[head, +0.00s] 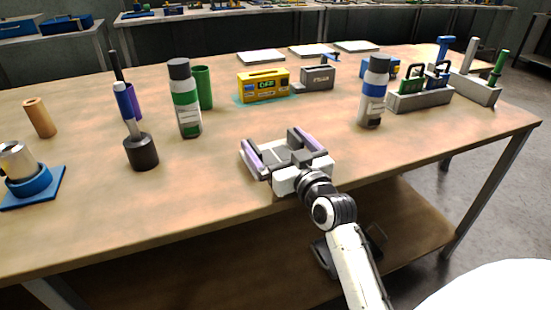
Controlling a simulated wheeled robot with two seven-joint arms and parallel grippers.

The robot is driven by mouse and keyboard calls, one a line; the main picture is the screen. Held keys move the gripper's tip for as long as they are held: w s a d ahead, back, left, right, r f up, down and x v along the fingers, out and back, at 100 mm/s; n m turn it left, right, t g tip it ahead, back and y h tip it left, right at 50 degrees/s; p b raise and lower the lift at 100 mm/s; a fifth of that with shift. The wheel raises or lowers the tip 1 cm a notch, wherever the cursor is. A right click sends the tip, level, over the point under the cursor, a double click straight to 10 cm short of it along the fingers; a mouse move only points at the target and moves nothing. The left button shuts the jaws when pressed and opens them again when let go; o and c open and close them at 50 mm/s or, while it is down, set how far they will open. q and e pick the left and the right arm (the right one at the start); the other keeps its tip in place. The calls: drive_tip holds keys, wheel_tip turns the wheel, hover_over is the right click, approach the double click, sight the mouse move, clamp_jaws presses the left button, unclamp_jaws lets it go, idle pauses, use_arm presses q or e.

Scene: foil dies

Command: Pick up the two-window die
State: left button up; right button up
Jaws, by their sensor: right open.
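My right gripper (275,145) is open and empty, low over the table near its front edge, with its fingers pointing toward the back. A grey rack (420,101) at the right holds a piece with a dark green loop handle (413,75) and a piece with a blue handle (437,76). These may be dies, but their lower parts are hidden in the rack. I cannot tell which piece is the two-window die, as no windows show clearly. The right gripper is to the left of the rack and nearer the front, well apart from it. My left gripper is out of view.
A blue-and-white bottle (372,92) stands between gripper and rack. A green-and-white bottle (185,98), a black holder (141,152) with tools, and a yellow device (263,86) stand farther left. The table's front middle is clear.

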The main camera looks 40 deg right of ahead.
drive_tip(key=shift+c, duration=0.4)
drive_tip(key=shift+r, duration=0.1)
drive_tip(key=c, duration=1)
